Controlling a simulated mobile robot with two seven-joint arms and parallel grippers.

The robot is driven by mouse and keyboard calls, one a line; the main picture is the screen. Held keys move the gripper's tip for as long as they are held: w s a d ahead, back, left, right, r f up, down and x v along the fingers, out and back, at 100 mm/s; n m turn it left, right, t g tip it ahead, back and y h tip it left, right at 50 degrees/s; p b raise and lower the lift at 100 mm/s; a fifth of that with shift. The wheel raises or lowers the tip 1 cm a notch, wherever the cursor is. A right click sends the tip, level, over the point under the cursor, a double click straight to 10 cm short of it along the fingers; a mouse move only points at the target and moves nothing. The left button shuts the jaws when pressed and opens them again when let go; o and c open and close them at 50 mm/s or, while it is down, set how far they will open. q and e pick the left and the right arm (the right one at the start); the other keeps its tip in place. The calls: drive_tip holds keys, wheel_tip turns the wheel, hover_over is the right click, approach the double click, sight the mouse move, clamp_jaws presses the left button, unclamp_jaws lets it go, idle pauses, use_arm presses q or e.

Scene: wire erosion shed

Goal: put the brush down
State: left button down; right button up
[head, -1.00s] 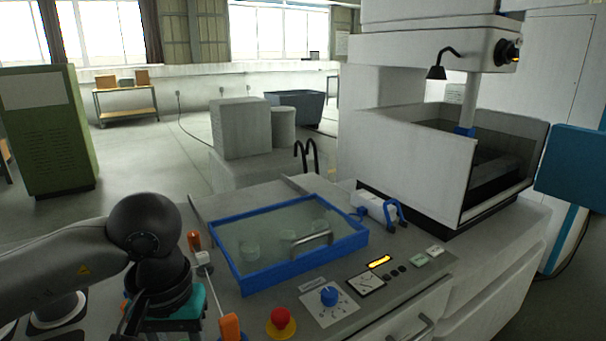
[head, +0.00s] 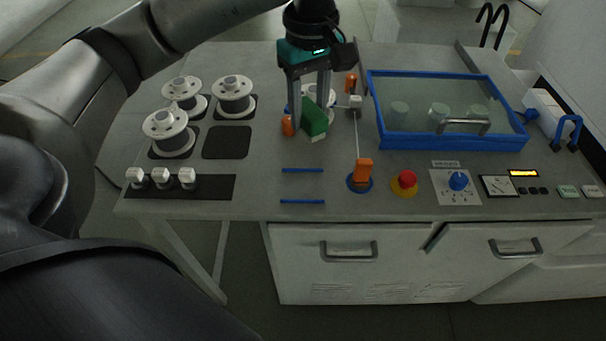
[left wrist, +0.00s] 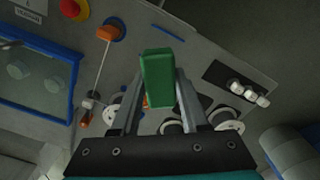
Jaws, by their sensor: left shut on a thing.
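The brush has a green block handle (head: 314,117) with a small pale edge at its lower end. My left gripper (head: 311,122) is shut on it and holds it over the back part of the bench, just left of the wire between the orange posts. In the left wrist view the green handle (left wrist: 158,78) sits between the two fingers, seen from its end. Two blue strips (head: 302,170) lie parallel on the grey bench top, in front of the brush and apart from it. My right gripper is not in view.
White spools (head: 170,135) stand at the left, with a row of white clamps (head: 161,180) in front. An orange post (head: 363,172), a red button (head: 404,182) and a blue-framed glass tank (head: 450,108) are to the right. The bench around the strips is clear.

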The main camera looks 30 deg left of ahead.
use_arm(q)
drive_tip(key=shift+w+a+r+n+p, duration=0.2)
drive_tip(key=shift+a+r+n, duration=0.2)
drive_tip(key=shift+n, duration=0.15)
drive_tip(key=shift+w+a+r+n+p, duration=0.15)
drive_tip(key=shift+a+r+n, duration=0.2)
drive_tip(key=shift+n, duration=0.2)
drive_tip(key=shift+a, duration=0.1)
drive_tip(key=shift+n, duration=0.3)
wheel_tip(320, 180, down, 20)
drive_tip(key=shift+r, duration=0.15)
drive_tip(key=shift+f+b, duration=0.2)
drive_tip(key=shift+b, duration=0.15)
drive_tip(key=shift+c, duration=2.1)
unclamp_jaws()
drive_tip(key=shift+r, duration=0.1)
wheel_tip(320, 180, up, 12)
drive_tip(key=shift+r+p, duration=0.15)
drive_tip(key=shift+p, duration=0.2)
